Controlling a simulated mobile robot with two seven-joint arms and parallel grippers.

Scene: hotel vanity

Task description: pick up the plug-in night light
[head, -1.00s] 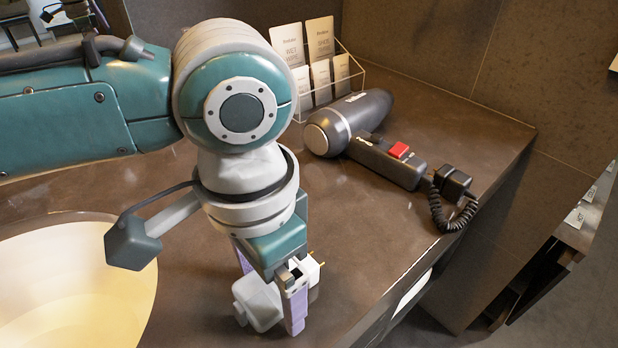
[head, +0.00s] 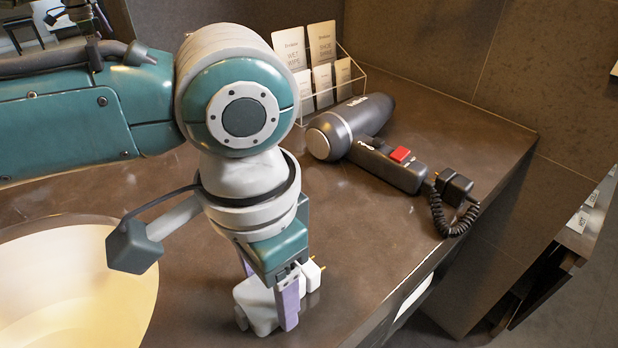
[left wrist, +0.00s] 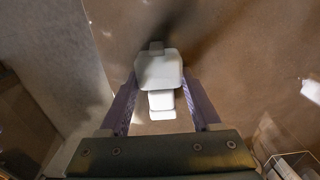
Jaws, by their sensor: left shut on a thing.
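The plug-in night light (head: 258,305) is a small white block with a plug part and gold-coloured prongs at its upper right. It is on or just over the brown counter, close to the front edge; I cannot tell if it touches the counter. My left gripper (head: 272,298) points down over it and is shut on it, one purple finger on each side. In the left wrist view the night light (left wrist: 158,72) lies between the two fingertips. The far finger is mostly hidden in the head view. My right gripper is not in view.
A cream basin (head: 70,290) lies to the left. A dark hair dryer (head: 350,130) with a coiled cord (head: 440,215) lies at the back right, near a clear rack of cards (head: 322,85). The counter between the night light and dryer is clear.

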